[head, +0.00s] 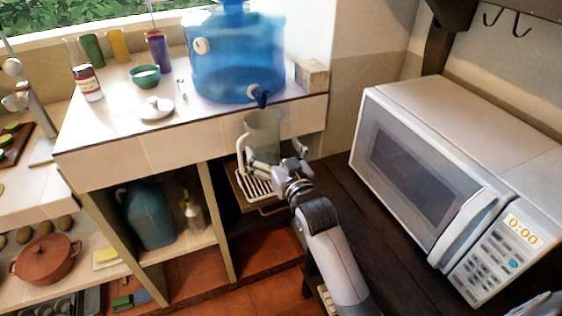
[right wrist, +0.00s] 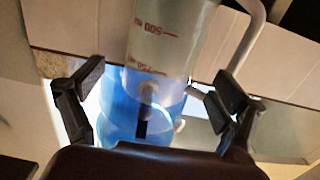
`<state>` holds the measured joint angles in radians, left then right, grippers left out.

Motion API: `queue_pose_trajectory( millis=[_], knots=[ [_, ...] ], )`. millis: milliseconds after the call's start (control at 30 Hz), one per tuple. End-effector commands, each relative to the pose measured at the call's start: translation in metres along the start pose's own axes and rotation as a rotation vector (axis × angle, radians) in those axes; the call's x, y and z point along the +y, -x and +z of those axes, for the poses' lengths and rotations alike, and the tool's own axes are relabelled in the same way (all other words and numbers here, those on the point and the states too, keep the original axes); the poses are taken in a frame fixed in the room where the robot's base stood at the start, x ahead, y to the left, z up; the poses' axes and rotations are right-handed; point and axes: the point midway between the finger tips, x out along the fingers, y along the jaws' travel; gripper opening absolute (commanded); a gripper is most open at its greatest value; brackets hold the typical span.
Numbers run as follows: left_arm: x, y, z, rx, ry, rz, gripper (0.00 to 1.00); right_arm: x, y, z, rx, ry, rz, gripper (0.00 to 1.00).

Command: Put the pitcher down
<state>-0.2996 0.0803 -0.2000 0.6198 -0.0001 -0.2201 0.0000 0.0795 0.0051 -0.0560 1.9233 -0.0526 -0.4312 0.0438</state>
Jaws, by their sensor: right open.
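The pitcher (head: 264,128) is clear, with a handle on its left side. It appears upright over a slatted rack (head: 253,187), below the spigot (head: 261,97) of a blue water jug (head: 232,58). My gripper hides its base, so contact with the rack cannot be told. My right gripper (head: 278,163) is at the pitcher's lower front. In the right wrist view the pitcher (right wrist: 168,38) shows red volume marks, and the open fingers of my right gripper (right wrist: 156,95) are spread wider than it, with gaps on both sides. My left gripper is not in view.
A white microwave (head: 420,165) stands on the dark counter at right. The tiled counter above holds a green bowl (head: 145,76), a bottle (head: 88,83) and several cups. A large blue-green jug (head: 150,215) stands in the cubby left of the rack.

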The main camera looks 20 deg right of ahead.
Motion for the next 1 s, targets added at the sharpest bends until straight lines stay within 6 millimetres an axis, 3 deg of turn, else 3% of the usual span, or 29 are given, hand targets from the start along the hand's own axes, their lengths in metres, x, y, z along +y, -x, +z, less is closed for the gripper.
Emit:
queue_pose_trajectory(
  millis=[100, 300, 867, 1000],
  knots=[
    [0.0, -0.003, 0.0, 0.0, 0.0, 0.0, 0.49, 0.0, 0.025, 0.002, -0.003, 0.001, 0.0, 0.91],
    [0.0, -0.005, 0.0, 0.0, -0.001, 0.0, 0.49, 0.0, 0.049, 0.001, -0.002, 0.001, 0.0, 0.91],
    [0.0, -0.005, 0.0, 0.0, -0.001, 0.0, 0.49, 0.0, 0.054, 0.001, -0.002, 0.001, 0.0, 0.91],
    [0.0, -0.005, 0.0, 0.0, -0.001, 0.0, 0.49, -0.001, 0.065, 0.019, -0.077, 0.005, -0.003, 0.91]
  ],
)
